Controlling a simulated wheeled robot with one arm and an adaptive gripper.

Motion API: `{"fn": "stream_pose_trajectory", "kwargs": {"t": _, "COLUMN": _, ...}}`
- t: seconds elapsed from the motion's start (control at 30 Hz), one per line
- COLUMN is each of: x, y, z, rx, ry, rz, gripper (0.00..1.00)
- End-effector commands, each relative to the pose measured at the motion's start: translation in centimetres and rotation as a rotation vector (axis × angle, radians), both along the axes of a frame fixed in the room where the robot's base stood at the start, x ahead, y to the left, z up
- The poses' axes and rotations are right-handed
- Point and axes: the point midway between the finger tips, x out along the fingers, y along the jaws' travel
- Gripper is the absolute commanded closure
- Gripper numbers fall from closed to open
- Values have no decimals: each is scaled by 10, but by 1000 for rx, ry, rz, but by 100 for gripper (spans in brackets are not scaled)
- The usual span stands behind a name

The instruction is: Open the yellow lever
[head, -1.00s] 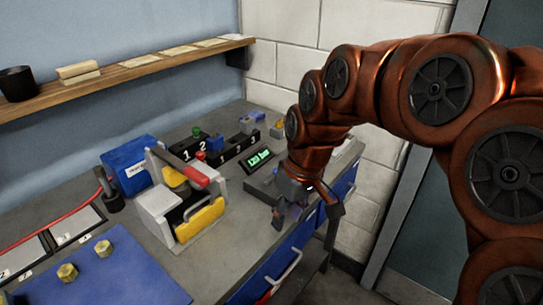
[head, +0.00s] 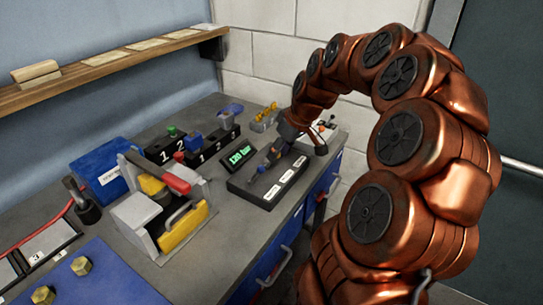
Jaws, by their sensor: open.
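My gripper (head: 265,164) is open and points down and left over a flat dark box with pale labels (head: 270,186). It looks empty. I cannot tell whether its fingertips touch the box. A small fixture with yellow on top (head: 265,117) stands at the back of the bench, behind and apart from my gripper. It may carry the yellow lever, but it is too small to be sure. A grey and white machine (head: 140,211) at the left front has a yellow panel with a grey handle (head: 182,229) and a red-ended arm (head: 176,185).
A green-lit display (head: 240,155) and black numbered blocks (head: 212,147) stand left of my gripper. A blue bin (head: 103,172) stands behind the machine. A small device with orange parts (head: 327,131) stands at the right end, near my arm. Bare bench top lies in front of the labelled box.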

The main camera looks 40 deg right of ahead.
Motion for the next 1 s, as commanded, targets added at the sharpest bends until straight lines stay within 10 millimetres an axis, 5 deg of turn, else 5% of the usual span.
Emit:
{"fn": "stream_pose_trajectory", "kwargs": {"t": 0.23, "x": 10, "y": 5, "z": -23, "rx": 1, "ry": 1, "rz": 3, "gripper": 60}}
{"fn": "stream_pose_trajectory", "kwargs": {"t": 0.6, "x": 13, "y": 7, "z": -28, "rx": -1, "ry": -1, "rz": 5, "gripper": 60}}
{"fn": "stream_pose_trajectory", "kwargs": {"t": 1.0, "x": 13, "y": 7, "z": -28, "rx": 0, "ry": -1, "rz": 5, "gripper": 100}}
